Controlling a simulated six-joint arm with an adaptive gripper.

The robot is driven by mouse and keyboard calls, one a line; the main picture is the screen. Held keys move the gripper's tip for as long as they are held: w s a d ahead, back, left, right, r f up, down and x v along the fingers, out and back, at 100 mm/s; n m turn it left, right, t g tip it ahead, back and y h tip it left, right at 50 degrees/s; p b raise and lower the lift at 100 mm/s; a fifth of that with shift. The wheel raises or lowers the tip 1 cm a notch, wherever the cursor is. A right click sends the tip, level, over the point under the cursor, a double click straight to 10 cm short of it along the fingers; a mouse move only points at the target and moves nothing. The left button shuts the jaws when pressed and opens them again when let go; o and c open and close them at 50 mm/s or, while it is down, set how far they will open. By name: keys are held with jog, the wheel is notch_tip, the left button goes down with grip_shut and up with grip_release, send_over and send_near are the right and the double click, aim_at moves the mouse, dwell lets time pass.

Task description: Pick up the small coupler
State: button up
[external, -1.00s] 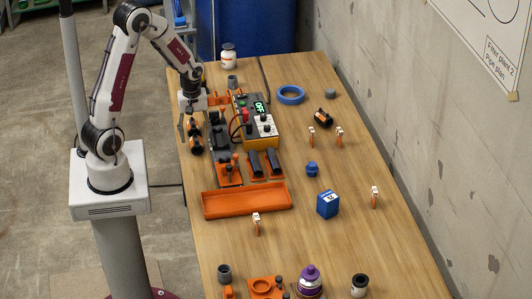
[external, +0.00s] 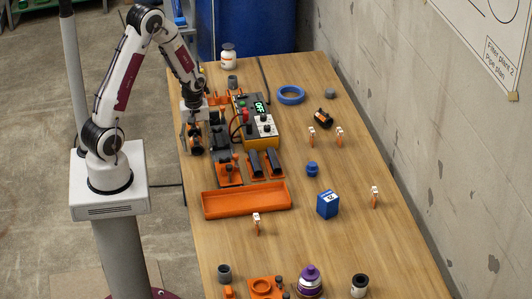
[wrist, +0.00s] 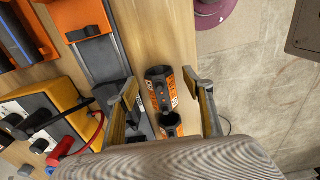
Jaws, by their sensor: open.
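A black coupler with orange markings (wrist: 160,88) lies near the left edge of the table, beside the clamp rail. In the wrist view it sits between my fingers, its dark open end facing up the picture. A second black and orange end with a round opening (wrist: 171,124) is just below it; I cannot tell whether it is the same piece. My gripper (wrist: 161,80) is open, one finger on each side of the coupler, with gaps showing. In the external view my gripper (external: 195,146) is low over the coupler and partly hides it. Another black and orange fitting (external: 325,117) lies at the right.
A yellow and grey control box (external: 262,125) with cables and the clamp rail (external: 222,142) stand close to the right of my gripper. An orange tray (external: 246,201) lies nearer the camera. A blue ring (external: 291,95) and blue box (external: 327,204) are farther right.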

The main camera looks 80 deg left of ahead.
aim_at(196, 141)
dwell(0.4)
jog(key=c, duration=1.2)
jog(key=shift+r, duration=0.1)
jog(key=shift+r, duration=4.9)
